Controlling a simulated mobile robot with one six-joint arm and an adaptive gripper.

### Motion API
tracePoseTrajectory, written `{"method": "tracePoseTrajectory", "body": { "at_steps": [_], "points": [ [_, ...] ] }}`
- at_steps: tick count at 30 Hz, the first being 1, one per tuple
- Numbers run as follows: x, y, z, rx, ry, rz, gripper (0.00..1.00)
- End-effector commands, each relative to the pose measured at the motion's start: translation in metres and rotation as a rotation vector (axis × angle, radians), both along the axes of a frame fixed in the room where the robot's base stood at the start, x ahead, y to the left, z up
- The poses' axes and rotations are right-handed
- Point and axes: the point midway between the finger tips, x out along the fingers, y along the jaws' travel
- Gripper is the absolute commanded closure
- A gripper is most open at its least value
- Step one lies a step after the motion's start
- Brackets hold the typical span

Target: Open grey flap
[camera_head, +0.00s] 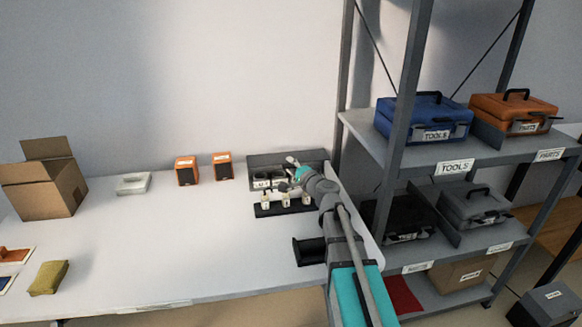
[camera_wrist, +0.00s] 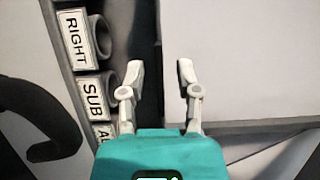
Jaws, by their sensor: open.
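A grey test unit (camera_head: 262,162) stands at the back right of the white table, against the wall. Its row of labelled round sockets shows at the left of the wrist view (camera_wrist: 107,72), with labels reading RIGHT and SUB and a third cut off. My gripper (camera_head: 291,162) is at the front of this unit and hides part of it. In the wrist view my gripper (camera_wrist: 161,74) is open, with nothing between its fingers. A dark strip lies beyond the left finger. A plain pale grey surface (camera_wrist: 245,65) fills the right; I cannot tell whether it is the flap.
A black rack (camera_head: 264,210) with small white pieces stands before the unit, near my arm. A black holder (camera_head: 308,251) is nearer. Two orange speakers (camera_head: 187,170), (camera_head: 222,165) and a cardboard box (camera_head: 48,190) are left. A shelf (camera_head: 400,170) with cases stands right.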

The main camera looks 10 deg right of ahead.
Motion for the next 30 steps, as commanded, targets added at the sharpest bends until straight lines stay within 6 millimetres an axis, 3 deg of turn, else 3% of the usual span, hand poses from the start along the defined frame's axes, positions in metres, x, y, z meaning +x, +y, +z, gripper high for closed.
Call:
{"method": "tracePoseTrajectory", "body": {
  "at_steps": [1, 7, 20, 30],
  "points": [
    [0.000, 0.000, 0.000, 0.000, 0.000, 0.000, 0.63],
    [0.000, 0.000, 0.000, 0.000, 0.000, 0.001, 1.00],
    [0.000, 0.000, 0.000, -0.001, 0.002, 0.002, 1.00],
    [0.001, -0.014, 0.008, -0.001, 0.041, -0.016, 1.00]
  ]
}}
